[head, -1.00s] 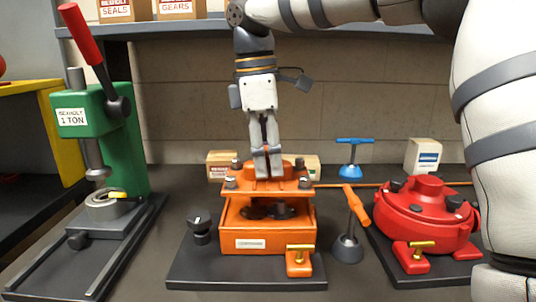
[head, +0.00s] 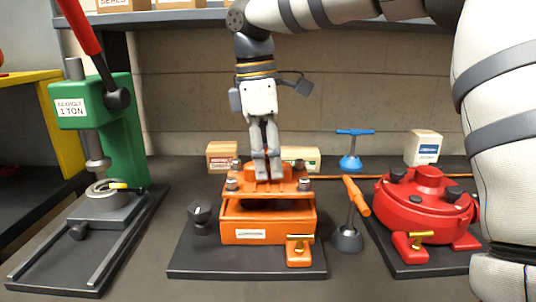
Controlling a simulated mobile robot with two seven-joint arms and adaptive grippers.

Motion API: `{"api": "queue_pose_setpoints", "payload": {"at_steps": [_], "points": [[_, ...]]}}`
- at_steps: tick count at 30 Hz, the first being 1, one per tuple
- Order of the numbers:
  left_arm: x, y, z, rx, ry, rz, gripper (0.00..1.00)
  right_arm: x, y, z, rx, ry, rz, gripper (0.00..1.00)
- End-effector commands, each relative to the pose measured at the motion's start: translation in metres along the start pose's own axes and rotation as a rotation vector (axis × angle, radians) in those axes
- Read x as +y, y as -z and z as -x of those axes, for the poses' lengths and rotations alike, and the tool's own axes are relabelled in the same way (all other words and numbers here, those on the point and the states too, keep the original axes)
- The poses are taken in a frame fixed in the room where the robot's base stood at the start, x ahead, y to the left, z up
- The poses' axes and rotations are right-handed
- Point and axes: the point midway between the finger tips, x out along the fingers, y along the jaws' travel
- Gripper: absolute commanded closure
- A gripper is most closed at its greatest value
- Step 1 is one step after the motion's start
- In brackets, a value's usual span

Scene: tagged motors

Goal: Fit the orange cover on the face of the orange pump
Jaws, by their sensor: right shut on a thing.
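My right gripper (head: 268,179) comes down from above and is shut on the orange cover (head: 238,194), near the cover's raised middle. The cover is a flat plate with grey bolts at its corners. It is roughly level, over the orange pump (head: 300,221), a box-shaped body on a dark base plate. A narrow dark gap shows between the cover's front edge and the pump's front wall, so the cover looks close above the face. Whether it touches at the back is hidden. The pump's inside is mostly hidden by the cover. My left gripper is out of view.
A red pump (head: 428,203) stands to the right. An orange-handled tool (head: 349,238) stands between the pumps, and a blue-handled tool (head: 352,162) behind. A green press (head: 126,150) is at left. Small boxes (head: 222,155) stand at the back. A shelf (head: 180,27) spans above.

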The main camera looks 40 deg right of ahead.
Motion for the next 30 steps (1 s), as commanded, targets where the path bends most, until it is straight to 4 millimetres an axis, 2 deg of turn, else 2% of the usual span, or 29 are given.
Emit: {"api": "queue_pose_setpoints", "payload": {"at_steps": [30], "points": [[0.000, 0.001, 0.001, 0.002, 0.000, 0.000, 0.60, 0.000, 0.002, -0.019, 0.002, -0.004, -0.001, 1.00]]}}
